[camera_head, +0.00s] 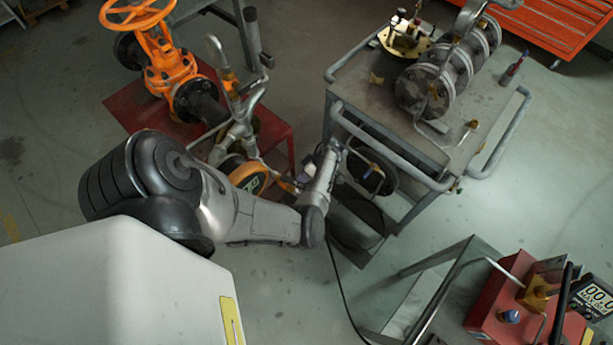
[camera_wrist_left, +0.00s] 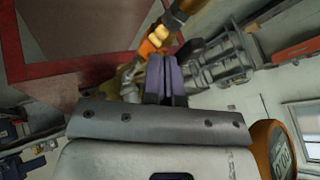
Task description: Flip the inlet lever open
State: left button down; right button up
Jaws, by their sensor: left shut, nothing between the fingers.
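The orange gate valve (camera_head: 172,72) with its orange handwheel (camera_head: 138,14) stands on a red stand at the upper left of the head view. Grey pipework (camera_head: 240,125) runs beside it, with small orange parts on it. I cannot tell for certain which part is the inlet lever. An orange and brass fitting (camera_wrist_left: 158,40) shows just beyond the fingertips in the wrist view. My left gripper (camera_head: 334,150) is shut and empty to the right of the pipework; its fingers also show in the wrist view (camera_wrist_left: 166,78). Contact with the fitting cannot be told. My right gripper is out of view.
An orange-rimmed digital gauge (camera_head: 249,178) sits close to my left arm, and also in the wrist view (camera_wrist_left: 270,148). A grey cart (camera_head: 395,110) with flanged pipe parts stands to the right. A red test box (camera_head: 520,315) is at the lower right.

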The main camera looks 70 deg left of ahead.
pick_arm(q)
jog(key=shift+s+a, duration=0.1)
jog(key=shift+s, duration=0.05)
jog(key=p+v, duration=0.3)
jog(key=v, duration=0.7)
jog(key=shift+a, duration=0.35)
dwell(0.6)
